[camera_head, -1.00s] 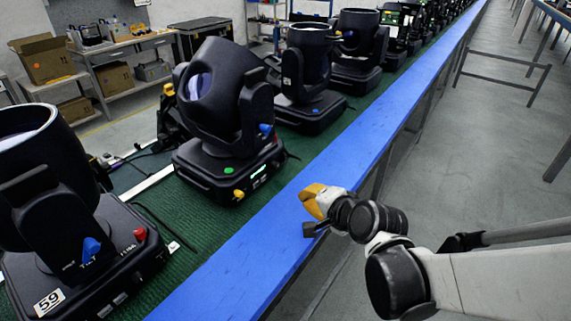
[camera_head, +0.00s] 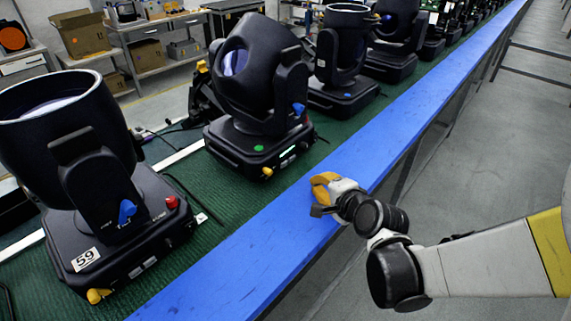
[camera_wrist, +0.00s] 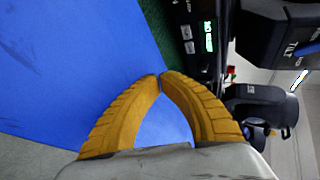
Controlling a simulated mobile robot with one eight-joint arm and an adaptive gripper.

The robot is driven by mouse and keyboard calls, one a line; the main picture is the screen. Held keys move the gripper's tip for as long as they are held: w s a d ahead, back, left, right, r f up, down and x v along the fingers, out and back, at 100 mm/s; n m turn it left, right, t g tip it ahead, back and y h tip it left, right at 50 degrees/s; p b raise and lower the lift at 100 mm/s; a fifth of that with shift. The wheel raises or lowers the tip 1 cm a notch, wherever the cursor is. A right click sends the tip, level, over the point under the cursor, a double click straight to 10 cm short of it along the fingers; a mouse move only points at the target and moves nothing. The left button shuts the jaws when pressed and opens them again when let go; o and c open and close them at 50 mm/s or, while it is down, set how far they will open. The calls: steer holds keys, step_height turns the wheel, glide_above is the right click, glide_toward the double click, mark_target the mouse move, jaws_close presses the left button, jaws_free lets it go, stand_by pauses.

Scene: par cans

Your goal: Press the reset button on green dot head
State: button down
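The green dot head (camera_head: 262,88) is a black moving-head light on the green belt, with a green dot (camera_head: 259,148) on its base. Its base side carries a lit display (camera_head: 287,152) and a yellow knob (camera_head: 267,171). In the wrist view, the lit display (camera_wrist: 208,37) shows at upper right with small buttons (camera_wrist: 187,33) beside it. I cannot read which one is the reset button. My gripper (camera_head: 316,193) is over the blue rail, right of and nearer than this head, apart from it. In the wrist view, my gripper's yellow fingertips (camera_wrist: 161,77) meet, with nothing between them.
Head 59 (camera_head: 70,130), with a red button (camera_head: 171,202), stands at left. A blue-dot head (camera_head: 341,60) stands behind the green dot head, with more heads beyond. The blue rail (camera_head: 240,265) is clear along the belt. Open floor (camera_head: 490,130) lies right.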

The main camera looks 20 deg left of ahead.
glide_toward(288, 167)
steer(key=x, duration=0.5)
steer(key=shift+w+d+f, duration=0.15)
steer(key=shift+d+f, duration=0.05)
steer(key=shift+f, duration=0.15)
steer(key=shift+a, duration=0.1)
stand_by(1.0)
steer(key=shift+w+a, duration=0.15)
steer(key=shift+a, duration=0.15)
steer(key=shift+w+a, duration=0.15)
steer(key=shift+a, duration=0.2)
stand_by(0.6)
steer(key=shift+d, duration=0.1)
steer(key=shift+s+d, duration=0.35)
steer(key=shift+d, duration=0.3)
steer(key=shift+s+d+b, duration=0.15)
steer(key=shift+s+d, duration=0.15)
steer(key=shift+d, duration=0.45)
steer(key=shift+s+d+b, duration=0.2)
steer(key=shift+s+d, duration=0.1)
steer(key=shift+d, duration=0.5)
steer(key=shift+s+d+b, duration=0.15)
steer(key=shift+s+d, duration=0.2)
steer(key=shift+d, duration=0.5)
